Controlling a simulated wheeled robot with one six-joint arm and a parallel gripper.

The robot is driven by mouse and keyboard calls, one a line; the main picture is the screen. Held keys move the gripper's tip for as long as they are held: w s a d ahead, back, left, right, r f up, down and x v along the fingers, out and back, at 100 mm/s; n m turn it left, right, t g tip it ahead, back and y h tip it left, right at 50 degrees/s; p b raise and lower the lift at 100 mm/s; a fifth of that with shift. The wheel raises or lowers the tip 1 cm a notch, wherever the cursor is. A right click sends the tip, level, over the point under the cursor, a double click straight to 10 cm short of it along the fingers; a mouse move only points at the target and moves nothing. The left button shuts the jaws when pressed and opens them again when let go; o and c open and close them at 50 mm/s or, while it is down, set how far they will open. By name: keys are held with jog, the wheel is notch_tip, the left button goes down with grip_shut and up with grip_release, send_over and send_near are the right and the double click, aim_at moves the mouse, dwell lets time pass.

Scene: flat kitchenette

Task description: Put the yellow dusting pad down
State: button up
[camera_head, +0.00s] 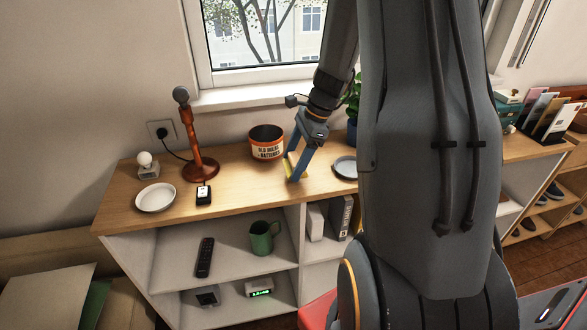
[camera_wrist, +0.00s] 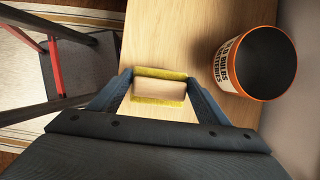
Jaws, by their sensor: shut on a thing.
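The yellow dusting pad (camera_wrist: 160,73) is between the two fingers of my gripper (camera_wrist: 160,90) in the wrist view. It has yellow edges and a tan middle. In the head view my gripper (camera_head: 293,170) points down over the wooden top of the shelf unit (camera_head: 240,175), and the pad (camera_head: 289,164) shows as a small yellow piece at the fingers. My gripper is shut on the pad. I cannot tell whether the pad touches the wood.
A bin for old bulbs and batteries (camera_head: 267,148) stands close behind my gripper. A grey round dish (camera_head: 345,167) is to the right. Bare wood lies between.

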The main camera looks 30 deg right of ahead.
jog(key=shift+f, duration=1.6)
jog(key=shift+f, duration=0.1)
jog(key=o, duration=1.1)
jog(key=b+v, duration=0.2)
jog(key=v, duration=1)
jog(key=s+a+f+n+h, duration=0.2)
jog(key=s+a+n, duration=0.5)
jog(key=a+n, duration=0.2)
jog(key=s+a+f+n+h, duration=0.2)
jog(key=s+a+n, duration=0.4)
jog(key=a+n, duration=0.4)
jog(key=shift+s+a+n, duration=0.2)
jog(key=shift+s+n, duration=0.2)
jog(key=shift+n, duration=0.7)
